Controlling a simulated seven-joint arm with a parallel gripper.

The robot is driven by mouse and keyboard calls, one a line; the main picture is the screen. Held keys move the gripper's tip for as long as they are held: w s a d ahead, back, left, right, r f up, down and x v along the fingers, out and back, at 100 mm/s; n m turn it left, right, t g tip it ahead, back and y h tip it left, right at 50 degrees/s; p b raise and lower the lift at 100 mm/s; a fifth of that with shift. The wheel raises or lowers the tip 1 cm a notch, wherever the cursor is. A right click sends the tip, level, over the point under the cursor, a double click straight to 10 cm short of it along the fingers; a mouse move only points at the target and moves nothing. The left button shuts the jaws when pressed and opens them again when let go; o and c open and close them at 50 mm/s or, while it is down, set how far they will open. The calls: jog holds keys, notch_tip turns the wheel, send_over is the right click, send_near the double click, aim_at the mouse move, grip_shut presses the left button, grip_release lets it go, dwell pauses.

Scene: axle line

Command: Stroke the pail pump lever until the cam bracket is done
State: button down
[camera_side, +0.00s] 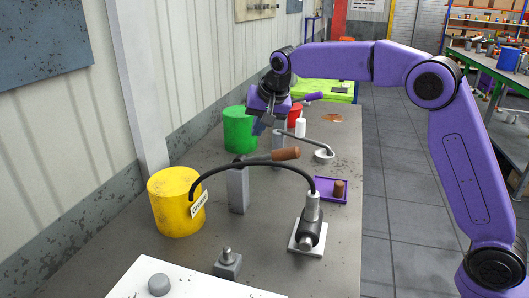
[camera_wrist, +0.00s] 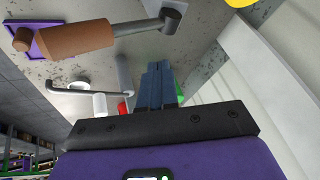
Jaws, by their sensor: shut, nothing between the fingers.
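The yellow pail (camera_side: 177,205) stands at the left of the bench with a tag on its side. Beside it a grey post (camera_side: 238,190) carries a pump lever with a brown handle (camera_side: 285,154), roughly level. The lever handle also shows in the wrist view (camera_wrist: 75,40). A black hose (camera_side: 255,164) arches from the pail to a nozzle above a dark part (camera_side: 307,234) on a white plate, perhaps the cam bracket. My gripper (camera_side: 259,128) is shut and empty beyond the lever, in front of the green pail (camera_side: 240,130). Its blue fingers (camera_wrist: 156,68) are together, apart from the handle.
Behind stand a red pail (camera_side: 295,115), a white bottle (camera_side: 300,127) and a second lever with a purple handle (camera_side: 314,97). A purple tray (camera_side: 323,198) holds a brown cylinder. A grey block with a knob (camera_side: 227,264) stands in front.

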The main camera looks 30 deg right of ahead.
jog(key=shift+w+a+r, duration=0.15)
jog(key=shift+r, duration=0.35)
jog(key=shift+w+a+r, duration=0.1)
jog(key=shift+a+r, duration=0.05)
jog(key=shift+r, duration=0.35)
dwell(2.8)
jog(key=shift+w+a+r, duration=0.15)
jog(key=shift+r, duration=0.45)
jog(key=shift+w+a+r, duration=0.15)
jog(key=shift+r, duration=0.45)
jog(key=shift+w+a+r, duration=0.15)
jog(key=shift+r, duration=0.45)
jog(key=shift+f, duration=0.1)
send_over(263, 156)
jog(key=shift+w+f, duration=0.15)
jog(key=shift+f, duration=3.9)
jog(key=shift+f, duration=0.15)
